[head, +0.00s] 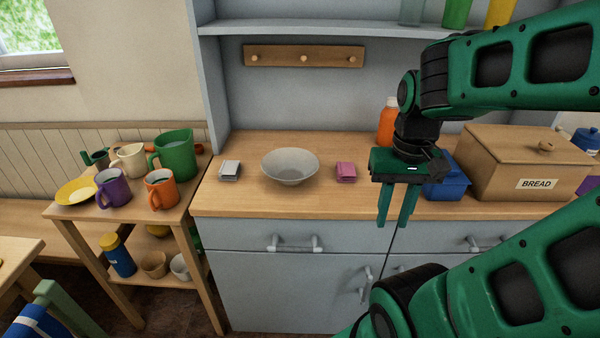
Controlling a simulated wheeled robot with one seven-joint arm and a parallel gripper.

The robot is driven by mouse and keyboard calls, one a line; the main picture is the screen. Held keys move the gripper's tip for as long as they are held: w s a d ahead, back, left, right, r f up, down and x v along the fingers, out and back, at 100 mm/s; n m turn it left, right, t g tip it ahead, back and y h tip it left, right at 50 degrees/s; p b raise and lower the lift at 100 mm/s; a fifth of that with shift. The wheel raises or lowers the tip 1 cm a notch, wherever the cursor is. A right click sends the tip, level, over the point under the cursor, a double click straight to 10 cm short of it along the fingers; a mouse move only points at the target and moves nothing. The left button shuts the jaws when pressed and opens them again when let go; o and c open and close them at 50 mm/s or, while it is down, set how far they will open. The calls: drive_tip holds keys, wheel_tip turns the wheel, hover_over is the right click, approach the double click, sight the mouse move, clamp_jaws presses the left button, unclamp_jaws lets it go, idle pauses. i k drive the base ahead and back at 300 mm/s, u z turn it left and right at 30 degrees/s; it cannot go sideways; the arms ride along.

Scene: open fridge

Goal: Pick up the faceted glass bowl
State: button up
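The faceted glass bowl (290,167) looks grey and wide-rimmed. It stands upright on the wooden counter (240,199), left of my gripper. My gripper (393,222) points down in front of the counter's front edge, to the right of the bowl and apart from it. Its two green fingers show a gap between them, with nothing held. The bowl is in full view and nothing covers it.
A grey-white packet (229,170) lies left of the bowl and a pink one (346,171) right of it. A blue container (446,178), an orange bottle (387,125) and a bread box (520,165) stand further right. A shelf (300,29) overhangs the back. Mugs crowd a side table (136,212).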

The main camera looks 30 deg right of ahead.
sight(287, 166)
drive_tip(key=z, duration=2)
drive_tip(key=k, duration=1.8)
drive_tip(key=u, duration=1)
drive_tip(key=i, duration=1.05)
drive_tip(key=z, duration=0.05)
